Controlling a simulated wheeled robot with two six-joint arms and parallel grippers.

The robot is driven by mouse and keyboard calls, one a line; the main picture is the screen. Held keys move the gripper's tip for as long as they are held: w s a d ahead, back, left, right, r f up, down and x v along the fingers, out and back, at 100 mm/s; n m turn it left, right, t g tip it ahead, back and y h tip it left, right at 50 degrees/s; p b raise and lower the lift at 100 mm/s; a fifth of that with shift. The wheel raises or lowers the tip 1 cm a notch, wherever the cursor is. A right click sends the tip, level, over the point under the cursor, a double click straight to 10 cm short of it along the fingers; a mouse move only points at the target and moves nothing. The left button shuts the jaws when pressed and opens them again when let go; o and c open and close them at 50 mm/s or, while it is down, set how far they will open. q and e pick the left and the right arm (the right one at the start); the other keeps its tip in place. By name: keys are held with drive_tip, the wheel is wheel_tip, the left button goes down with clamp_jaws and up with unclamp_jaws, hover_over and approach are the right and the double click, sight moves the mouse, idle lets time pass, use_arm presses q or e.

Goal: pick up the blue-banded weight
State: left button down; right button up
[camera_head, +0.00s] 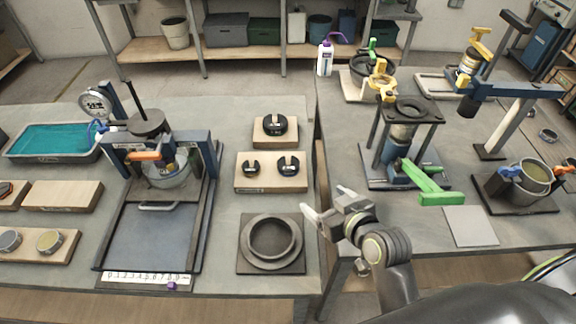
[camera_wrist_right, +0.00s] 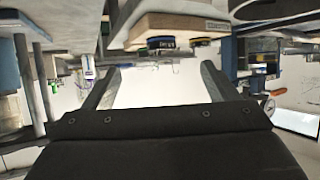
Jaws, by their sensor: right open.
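Two black weights stand on a wooden block (camera_head: 270,184) in the middle. In the right wrist view, upside down, the larger has a blue band, so it is the blue-banded weight (camera_wrist_right: 161,42); the smaller has a yellow band (camera_wrist_right: 200,41). In the head view I take the blue-banded weight to be the right one (camera_head: 288,166), though its band cannot be made out there. My right gripper (camera_head: 322,198) is open and empty, to the right and nearer than the block, apart from the weights. Its fingers (camera_wrist_right: 160,66) show spread in the wrist view. My left gripper is not in view.
A black weight (camera_head: 275,125) sits on a smaller block behind. A dark ring dish (camera_head: 243,262) stands in front, left of my right gripper. A press frame (camera_head: 212,190) stands left. A green-handled stand (camera_head: 432,185) is to the right, across the gap between tables.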

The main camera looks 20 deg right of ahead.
sight(291, 167)
drive_tip(key=shift+t, duration=0.3)
drive_tip(key=x, duration=0.4)
drive_tip(key=r+p+x, duration=0.1)
drive_tip(key=x, duration=0.3)
drive_tip(key=p+x, duration=0.1)
drive_tip(key=x, duration=0.4)
drive_tip(key=shift+w+a+r, duration=0.2)
drive_tip(key=shift+w+a, duration=0.1)
drive_tip(key=shift+a, duration=0.05)
drive_tip(key=shift+w+p, duration=0.45)
drive_tip(key=p+x, duration=0.1)
drive_tip(key=x, duration=0.2)
drive_tip(key=shift+r, duration=0.15)
drive_tip(key=shift+x, duration=0.75)
drive_tip(key=shift+c, duration=0.2)
drive_tip(key=c, duration=1.2)
drive_tip(key=shift+o, duration=0.2)
